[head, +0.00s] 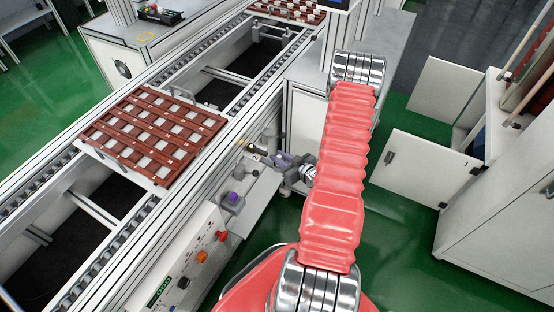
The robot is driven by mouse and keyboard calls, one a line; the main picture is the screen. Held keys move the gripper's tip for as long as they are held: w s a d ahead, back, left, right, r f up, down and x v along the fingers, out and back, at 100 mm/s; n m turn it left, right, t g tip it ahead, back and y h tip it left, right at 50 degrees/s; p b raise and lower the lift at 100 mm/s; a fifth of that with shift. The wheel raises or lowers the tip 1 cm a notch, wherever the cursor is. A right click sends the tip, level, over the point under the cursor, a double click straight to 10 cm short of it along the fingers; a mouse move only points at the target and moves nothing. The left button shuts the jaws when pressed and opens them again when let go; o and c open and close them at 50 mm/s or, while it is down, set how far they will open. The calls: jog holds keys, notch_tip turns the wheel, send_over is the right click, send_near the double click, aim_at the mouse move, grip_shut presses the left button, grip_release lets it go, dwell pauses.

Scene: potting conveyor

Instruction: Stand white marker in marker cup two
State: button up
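My gripper (283,160) is at the end of my red-sleeved arm, over a narrow light-grey shelf on the near side of the conveyor. Its grey fingers point left, and at this size I cannot tell whether they are open or shut. A small dark cylinder (257,149) shows just left of the fingertips; I cannot tell whether it touches them. A grey holder with a purple top (234,198) stands on the shelf (255,196), below and left of my gripper. I cannot make out the white marker or a numbered marker cup for certain.
A red-brown slotted tray (150,138) lies on the conveyor, with another tray (288,10) farther back. A control panel with red (221,236) and orange (202,256) buttons is at lower left. A white cabinet with open doors (420,166) stands at right.

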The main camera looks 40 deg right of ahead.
jog(key=o, duration=0.4)
jog(key=shift+s+r, duration=0.1)
jog(key=shift+r, duration=0.05)
jog(key=v, duration=1.1)
jog(key=shift+s+r, duration=0.1)
jog(key=shift+s, duration=0.3)
jog(key=shift+w, duration=0.1)
